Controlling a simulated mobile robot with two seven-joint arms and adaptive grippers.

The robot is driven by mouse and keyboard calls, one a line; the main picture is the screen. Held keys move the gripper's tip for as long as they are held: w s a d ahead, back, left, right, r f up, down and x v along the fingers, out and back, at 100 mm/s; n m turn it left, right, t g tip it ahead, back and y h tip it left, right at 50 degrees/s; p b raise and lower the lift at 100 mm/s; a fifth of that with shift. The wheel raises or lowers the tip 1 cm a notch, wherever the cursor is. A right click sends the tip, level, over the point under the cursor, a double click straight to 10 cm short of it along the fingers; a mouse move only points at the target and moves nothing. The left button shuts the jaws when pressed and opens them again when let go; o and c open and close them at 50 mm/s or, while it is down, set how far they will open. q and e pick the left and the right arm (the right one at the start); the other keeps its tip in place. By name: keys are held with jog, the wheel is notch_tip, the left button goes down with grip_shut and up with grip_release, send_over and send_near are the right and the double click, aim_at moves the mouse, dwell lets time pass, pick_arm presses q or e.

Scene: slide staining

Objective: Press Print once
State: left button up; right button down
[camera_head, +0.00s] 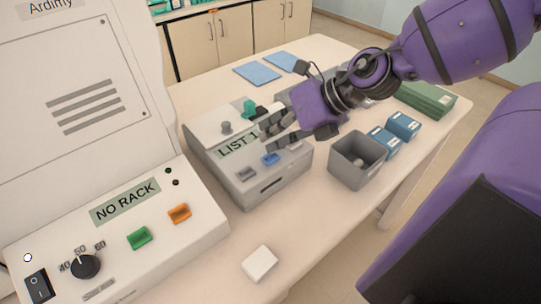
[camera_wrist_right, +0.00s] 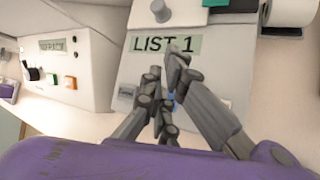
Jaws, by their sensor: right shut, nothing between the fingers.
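The label printer (camera_head: 262,193) is a light grey box on the table with a sloped top and a display reading LIST 1 (camera_head: 238,146); the display also shows in the right wrist view (camera_wrist_right: 165,45). Below the display are a blue button (camera_head: 270,159) and a grey button (camera_head: 246,173). Any lettering on the buttons is too small to read. My right gripper (camera_head: 268,130) is shut and empty, over the printer's top near the display and buttons. In the wrist view its fingers partly hide the blue button. Whether they touch the panel I cannot tell. My left gripper is not in view.
A large white machine (camera_head: 205,215) with a NO RACK display stands at the left. A grey bin (camera_head: 345,175), blue boxes (camera_head: 384,141) and a green box (camera_head: 428,98) are to the right. A small white block (camera_head: 259,264) lies in front.

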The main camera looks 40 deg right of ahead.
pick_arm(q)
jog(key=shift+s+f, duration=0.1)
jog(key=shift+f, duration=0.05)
pick_arm(e)
jog(key=shift+f, duration=0.35)
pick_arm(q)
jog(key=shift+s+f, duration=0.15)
pick_arm(e)
jog(key=shift+f, duration=0.35)
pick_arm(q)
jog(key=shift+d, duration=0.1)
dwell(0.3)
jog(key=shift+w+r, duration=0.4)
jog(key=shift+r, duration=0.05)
pick_arm(e)
jog(key=shift+r, duration=0.8)
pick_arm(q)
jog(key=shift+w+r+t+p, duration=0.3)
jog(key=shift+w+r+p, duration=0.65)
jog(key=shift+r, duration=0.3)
pick_arm(e)
notch_tip(320, 180, up, 5)
